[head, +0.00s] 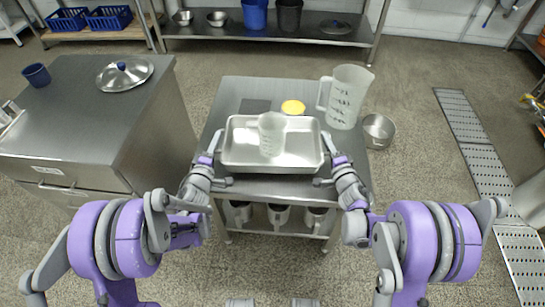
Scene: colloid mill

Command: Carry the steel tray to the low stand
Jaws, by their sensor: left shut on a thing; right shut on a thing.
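The steel tray (240,152) is a shallow rectangular pan in the middle of the head view, at the low stand (232,92), a steel table with a lower shelf. A small translucent measuring jug (271,134) stands in the tray. My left gripper (212,158) is shut on the tray's left end. My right gripper (331,160) is shut on its right end. The tray looks about level; whether it touches the stand's top cannot be told.
A large measuring jug (346,97), a yellow round item (292,107) and a dark flat square (255,106) are on the stand behind the tray. A steel pot (378,130) is right of it. A steel cabinet (80,120) stands left.

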